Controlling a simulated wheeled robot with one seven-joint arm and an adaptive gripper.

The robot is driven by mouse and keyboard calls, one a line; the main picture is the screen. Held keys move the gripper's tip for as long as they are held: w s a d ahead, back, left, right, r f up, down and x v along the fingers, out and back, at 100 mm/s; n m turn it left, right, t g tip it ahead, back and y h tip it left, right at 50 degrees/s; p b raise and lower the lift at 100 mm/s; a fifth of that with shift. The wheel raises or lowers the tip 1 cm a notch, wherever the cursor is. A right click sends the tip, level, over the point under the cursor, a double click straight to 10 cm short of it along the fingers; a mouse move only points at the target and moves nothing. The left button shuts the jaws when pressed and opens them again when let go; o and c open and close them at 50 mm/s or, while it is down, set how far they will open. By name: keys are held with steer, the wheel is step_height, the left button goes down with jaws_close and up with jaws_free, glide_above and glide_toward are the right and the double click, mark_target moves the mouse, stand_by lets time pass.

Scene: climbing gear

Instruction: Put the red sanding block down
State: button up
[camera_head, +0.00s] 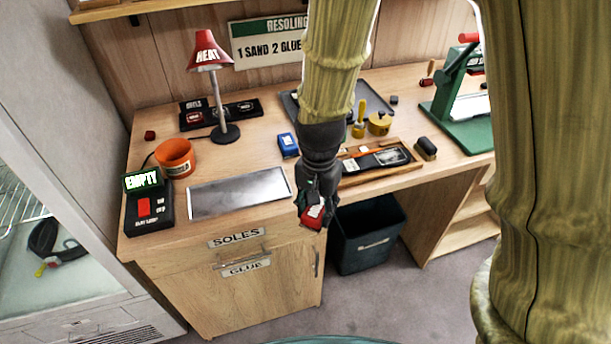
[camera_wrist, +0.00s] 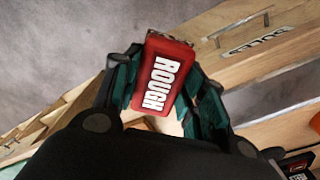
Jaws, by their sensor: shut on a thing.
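The red sanding block (camera_wrist: 162,75) carries a white label reading "ROUGH" in the wrist view. My gripper (camera_wrist: 160,88) is shut on it, with a dark green finger on each side. In the head view the block (camera_head: 313,217) hangs below my gripper (camera_head: 316,205), in front of the bench's front edge. Wooden drawer fronts and grey floor lie behind it in the wrist view. The wooden bench top (camera_head: 250,165) is behind and beside the block in the head view.
A grey metal plate (camera_head: 238,193) lies flat near the front edge. Left are an "EMPTY" display box (camera_head: 148,205) and an orange round container (camera_head: 176,157); a red lamp (camera_head: 208,55) stands behind. A wooden tray (camera_head: 408,165), blue box (camera_head: 288,145) and green press (camera_head: 452,92) occupy the bench. A dark bin (camera_head: 368,240) stands below.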

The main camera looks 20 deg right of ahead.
steer(key=w+d+p, duration=0.1)
steer(key=w, duration=0.4)
steer(key=w+f+p, duration=0.1)
steer(key=w, duration=0.4)
steer(key=w+d+p, duration=0.1)
steer(key=w+p, duration=0.1)
steer(key=w, duration=0.3)
steer(key=shift+w+d+f, duration=0.2)
steer(key=shift+d, duration=0.15)
steer(key=shift+f+p, duration=0.7)
steer(key=shift+f, duration=1.1)
steer(key=shift+f, duration=0.1)
steer(key=o, duration=0.9)
steer(key=shift+r+b, duration=1.55)
steer(key=shift+r, duration=4.55)
steer(key=shift+w, duration=0.1)
